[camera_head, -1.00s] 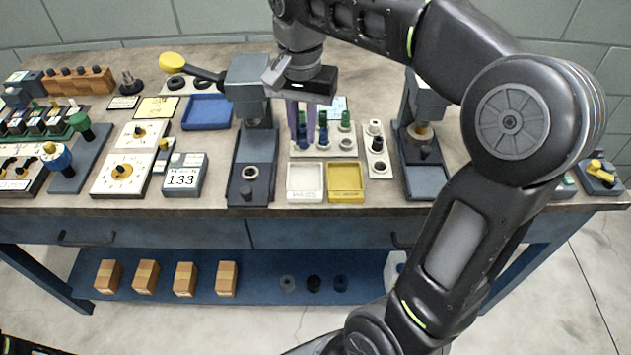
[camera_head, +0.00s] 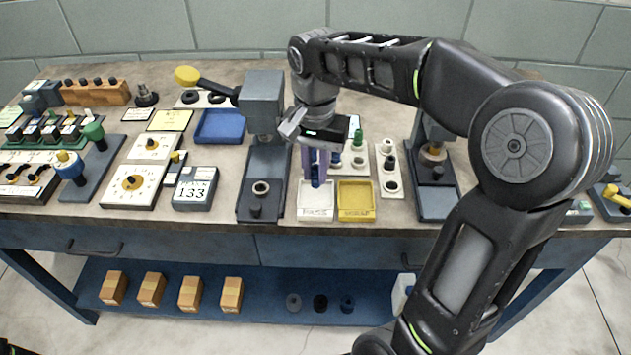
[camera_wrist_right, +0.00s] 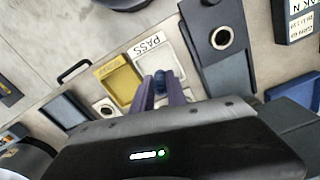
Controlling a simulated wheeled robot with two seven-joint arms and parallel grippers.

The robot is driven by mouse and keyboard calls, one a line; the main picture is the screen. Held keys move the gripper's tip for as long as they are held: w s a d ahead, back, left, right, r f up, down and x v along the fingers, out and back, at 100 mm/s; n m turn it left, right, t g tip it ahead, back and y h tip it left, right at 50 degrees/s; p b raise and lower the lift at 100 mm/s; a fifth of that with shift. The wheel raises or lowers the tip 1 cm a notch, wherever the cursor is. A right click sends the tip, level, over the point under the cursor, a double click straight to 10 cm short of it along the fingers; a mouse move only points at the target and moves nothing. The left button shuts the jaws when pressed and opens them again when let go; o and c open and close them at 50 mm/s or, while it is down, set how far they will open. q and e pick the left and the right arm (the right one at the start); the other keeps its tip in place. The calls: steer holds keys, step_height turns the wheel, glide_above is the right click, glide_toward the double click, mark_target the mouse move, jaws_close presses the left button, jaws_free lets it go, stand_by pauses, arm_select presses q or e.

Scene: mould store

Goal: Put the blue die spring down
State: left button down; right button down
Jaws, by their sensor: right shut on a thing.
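My right gripper (camera_head: 316,180) is shut on the blue die spring (camera_head: 317,170), which stands upright between its purple fingers. In the right wrist view the spring (camera_wrist_right: 160,79) shows between the fingertips (camera_wrist_right: 160,88). It is over the back part of the white PASS tray (camera_head: 314,213), which also shows in that view (camera_wrist_right: 150,44). I cannot tell whether the spring touches the tray floor. The yellow tray (camera_head: 356,213) stands just right of the PASS tray and is empty. My left gripper is not in view.
A dark press stand (camera_head: 262,165) is close left of the PASS tray. A rack with green and dark springs (camera_head: 358,160) stands behind the yellow tray, and a white strip with rings (camera_head: 390,172) to its right. A counter reading 133 (camera_head: 195,190) is further left.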

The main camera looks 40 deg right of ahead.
mark_target(315, 186)
steer(key=shift+f, duration=1.9)
steer(key=shift+f, duration=0.2)
steer(key=c, duration=1.3)
jaws_free()
steer(key=shift+r, duration=0.2)
